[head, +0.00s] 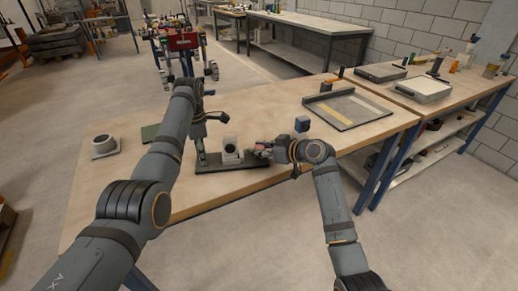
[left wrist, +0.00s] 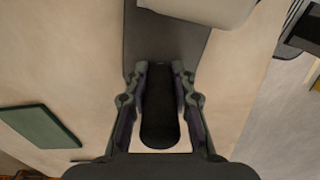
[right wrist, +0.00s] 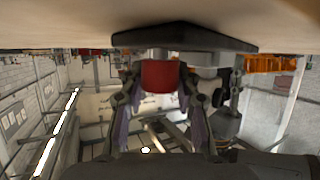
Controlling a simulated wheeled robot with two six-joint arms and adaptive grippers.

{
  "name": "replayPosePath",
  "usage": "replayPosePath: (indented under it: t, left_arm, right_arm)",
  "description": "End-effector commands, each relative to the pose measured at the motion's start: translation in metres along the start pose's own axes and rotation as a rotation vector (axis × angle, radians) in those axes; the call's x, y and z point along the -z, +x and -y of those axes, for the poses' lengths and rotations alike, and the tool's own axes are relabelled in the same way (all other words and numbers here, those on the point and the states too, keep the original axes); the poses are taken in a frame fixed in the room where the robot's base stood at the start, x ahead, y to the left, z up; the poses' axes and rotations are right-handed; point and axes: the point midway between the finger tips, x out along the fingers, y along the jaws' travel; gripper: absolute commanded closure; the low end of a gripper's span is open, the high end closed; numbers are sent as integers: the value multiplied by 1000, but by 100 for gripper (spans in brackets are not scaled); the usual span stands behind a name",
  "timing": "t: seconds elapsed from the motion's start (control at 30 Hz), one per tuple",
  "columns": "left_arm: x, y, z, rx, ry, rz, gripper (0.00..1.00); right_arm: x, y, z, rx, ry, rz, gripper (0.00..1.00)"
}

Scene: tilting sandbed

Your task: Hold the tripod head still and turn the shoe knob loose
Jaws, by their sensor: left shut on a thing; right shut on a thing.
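The tripod head (head: 231,150) is a pale grey block with a dark round face, upright on a long dark base plate (head: 235,165) near the bench's front edge. Part of its pale body (left wrist: 205,8) shows in the left wrist view. My left gripper (head: 201,160) is at the plate's left end, its fingers (left wrist: 160,100) shut on a black rounded handle (left wrist: 160,118). My right gripper (head: 261,150) comes in from the right side of the head. In the right wrist view its fingers (right wrist: 160,95) are shut on a red knob (right wrist: 160,76). The knob is mostly hidden in the head view.

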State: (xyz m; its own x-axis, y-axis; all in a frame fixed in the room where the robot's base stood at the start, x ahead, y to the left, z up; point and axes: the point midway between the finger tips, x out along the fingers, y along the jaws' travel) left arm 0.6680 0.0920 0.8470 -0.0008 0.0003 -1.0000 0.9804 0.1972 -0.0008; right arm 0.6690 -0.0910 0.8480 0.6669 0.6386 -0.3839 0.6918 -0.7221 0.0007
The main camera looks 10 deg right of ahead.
Motion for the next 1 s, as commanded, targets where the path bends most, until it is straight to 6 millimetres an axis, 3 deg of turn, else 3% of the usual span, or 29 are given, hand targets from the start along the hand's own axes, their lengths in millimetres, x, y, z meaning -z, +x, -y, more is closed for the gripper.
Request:
replayPosePath:
  t: [0.4,0.97,1.0]
  left_arm:
    - [0,-1,0,-2,1,1,100]
    - [0,-1,0,-2,0,1,100]
    - [0,-1,0,-2,0,1,100]
  right_arm:
    - [-1,0,0,187,-76,3,100]
    - [-1,0,0,218,-88,1,100]
    - [-1,0,0,218,-88,1,63]
